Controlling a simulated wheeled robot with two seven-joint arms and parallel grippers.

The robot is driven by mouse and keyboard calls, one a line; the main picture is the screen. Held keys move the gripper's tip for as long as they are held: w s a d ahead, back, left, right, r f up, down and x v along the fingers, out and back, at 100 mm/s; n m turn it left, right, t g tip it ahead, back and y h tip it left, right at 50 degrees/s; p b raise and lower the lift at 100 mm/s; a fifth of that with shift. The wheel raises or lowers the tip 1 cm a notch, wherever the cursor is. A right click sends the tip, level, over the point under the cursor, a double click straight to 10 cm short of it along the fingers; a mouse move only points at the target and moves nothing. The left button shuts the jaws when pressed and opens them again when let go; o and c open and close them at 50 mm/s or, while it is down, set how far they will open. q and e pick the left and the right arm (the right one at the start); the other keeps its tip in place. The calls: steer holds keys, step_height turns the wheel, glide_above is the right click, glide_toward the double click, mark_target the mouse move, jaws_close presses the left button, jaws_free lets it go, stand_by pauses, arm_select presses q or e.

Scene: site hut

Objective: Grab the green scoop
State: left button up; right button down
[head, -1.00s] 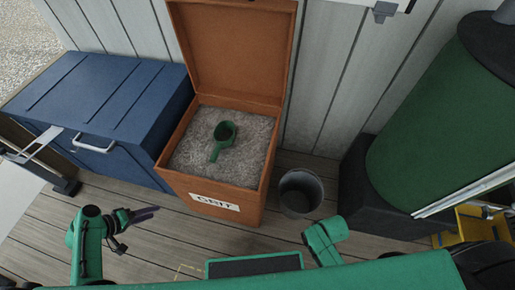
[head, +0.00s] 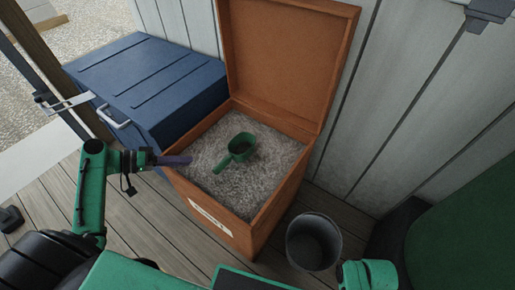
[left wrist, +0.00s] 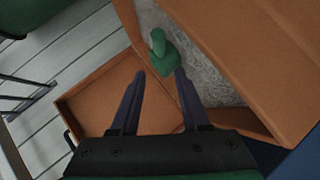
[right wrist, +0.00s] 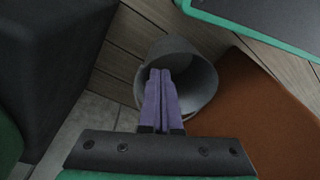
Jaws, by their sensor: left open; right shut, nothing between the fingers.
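The green scoop (head: 238,149) lies on the grey grit inside the open orange grit box (head: 265,215), its handle pointing to the lower left. My left gripper (head: 186,160) is open and empty, near the box's left edge in the head view and apart from the scoop. In the left wrist view the scoop (left wrist: 165,55) shows beyond the gap between the open fingers (left wrist: 157,76). My right gripper (right wrist: 160,75) is shut and empty in the right wrist view, with the grey bucket (right wrist: 195,85) beyond its fingertips.
The box's raised lid (head: 285,60) stands behind the grit against the pale wall (head: 420,90). A blue chest (head: 150,85) stands to the left. The bucket (head: 313,242) stands on the plank floor (head: 150,225) right of the box. A large green tank (head: 465,235) is at the right.

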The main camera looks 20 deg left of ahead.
mark_target(226, 160)
arm_select(q)
steer(key=b+x, duration=0.3)
steer(key=x, duration=1.1)
steer(key=shift+w+d+f, duration=0.1)
steer(key=shift+f, duration=0.05)
jaws_close()
arm_select(e)
step_height(226, 160, up, 8)
steer(key=a, duration=0.1)
steer(key=shift+f, duration=0.15)
steer(key=shift+w, duration=0.1)
